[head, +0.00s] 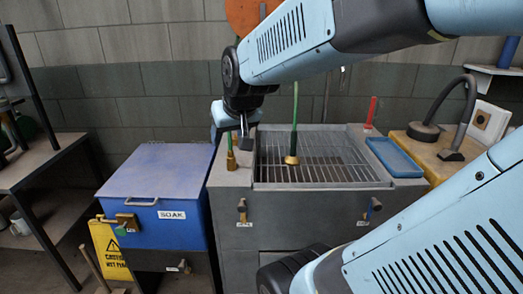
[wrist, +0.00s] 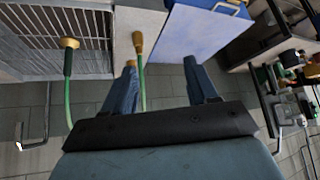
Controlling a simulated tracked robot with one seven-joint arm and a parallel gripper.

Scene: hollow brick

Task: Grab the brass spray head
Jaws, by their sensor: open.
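A brass spray head (head: 291,159) with a wide, flared end hangs on a green hose over the sink's wire grid. It also shows in the wrist view (wrist: 69,43), left of my gripper and outside the jaws. A second, narrower brass nozzle (head: 231,160) on a green hose is at the sink unit's left edge; in the wrist view this nozzle (wrist: 138,42) is just beyond my left-hand finger. My gripper (head: 240,138) points down, open and empty, close to the narrower nozzle. In the wrist view my gripper (wrist: 161,64) shows both fingers spread wide apart.
The grey sink unit (head: 228,180) has a wire grid (head: 340,168) on top. A blue SOAK bin (head: 160,170) stands to its left. A blue tray (head: 394,157) and a red-handled item (head: 371,112) are on the right. A table (head: 40,150) is far left.

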